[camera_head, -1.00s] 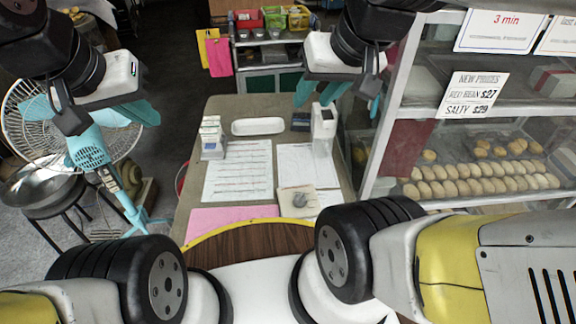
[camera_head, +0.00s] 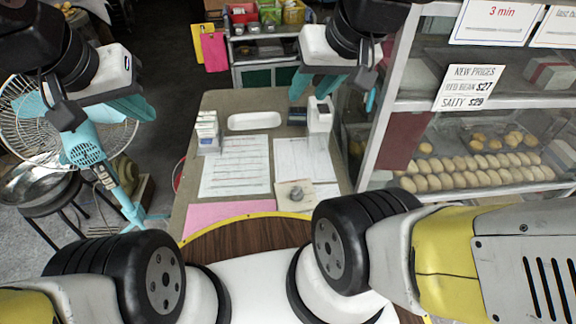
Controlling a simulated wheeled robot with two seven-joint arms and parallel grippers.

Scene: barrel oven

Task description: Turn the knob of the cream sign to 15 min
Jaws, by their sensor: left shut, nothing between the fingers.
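The cream sign (camera_head: 283,187) is a small square plate lying on the counter near its front, and a round grey knob (camera_head: 296,194) stands out from it. The knob's markings are too small to read. My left gripper (camera_head: 132,107), with teal fingers, hangs at the upper left, beside the fan and far from the sign. It is shut and empty. My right gripper (camera_head: 335,88), also with teal fingers, is above the back of the counter, well apart from the knob. Its arm covers part of its fingers, and I cannot tell how far they are parted.
Papers (camera_head: 235,165), a white tray (camera_head: 255,121) and a white upright device (camera_head: 319,115) are on the counter (camera_head: 215,103). A glass case (camera_head: 395,110) with buns stands close on the right. A fan (camera_head: 30,110) and a metal bowl (camera_head: 40,190) are at the left.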

